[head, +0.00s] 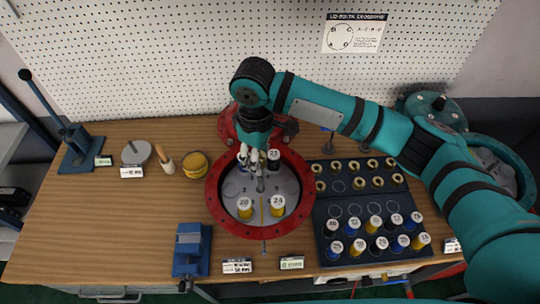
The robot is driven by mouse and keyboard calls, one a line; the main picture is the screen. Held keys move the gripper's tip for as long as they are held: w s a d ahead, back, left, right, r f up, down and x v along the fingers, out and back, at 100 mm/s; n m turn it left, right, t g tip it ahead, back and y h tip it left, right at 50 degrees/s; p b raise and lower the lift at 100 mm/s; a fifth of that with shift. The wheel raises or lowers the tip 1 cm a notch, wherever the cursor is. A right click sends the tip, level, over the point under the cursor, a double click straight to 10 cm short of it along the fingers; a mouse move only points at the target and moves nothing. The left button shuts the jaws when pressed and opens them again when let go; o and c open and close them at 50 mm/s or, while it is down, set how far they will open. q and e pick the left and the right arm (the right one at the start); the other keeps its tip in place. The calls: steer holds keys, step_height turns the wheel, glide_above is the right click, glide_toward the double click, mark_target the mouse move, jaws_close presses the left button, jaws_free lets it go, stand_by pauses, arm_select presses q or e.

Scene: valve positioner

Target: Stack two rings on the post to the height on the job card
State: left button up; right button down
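My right gripper (250,160) points down over the back part of a round grey plate inside a red flanged housing (212,190). Its pale fingertips are small and partly hidden, so I cannot tell whether they hold anything. Several brass-coloured rings (353,166) lie in rows on a dark tray (322,206). A thin post (132,146) stands on a round grey base at the back left. White cards (237,266) lie at the front edge; their text is too small to read surely. My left gripper is not in view.
Numbered yellow, blue and dark cylinders (374,224) fill the tray's front. Yellow cylinders (277,206) stand in the housing. A lever press (77,140), a wooden-handled tool (164,158), a yellow round piece (195,165) and a blue block (191,248) stand left. The left-front table is clear.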

mark_target(260, 178)
steer(key=shift+d+f, duration=0.15)
steer(key=shift+f, duration=0.35)
steer(key=shift+f+b, duration=0.65)
steer(key=shift+f, duration=0.15)
steer(key=shift+w+f+b, duration=0.1)
steer(key=shift+f+b, duration=1)
steer(key=shift+b, duration=0.2)
steer(key=shift+f, duration=0.1)
steer(key=shift+f+b, duration=0.5)
steer(key=shift+f, duration=1.7)
steer(key=c, duration=0.8)
jaws_free()
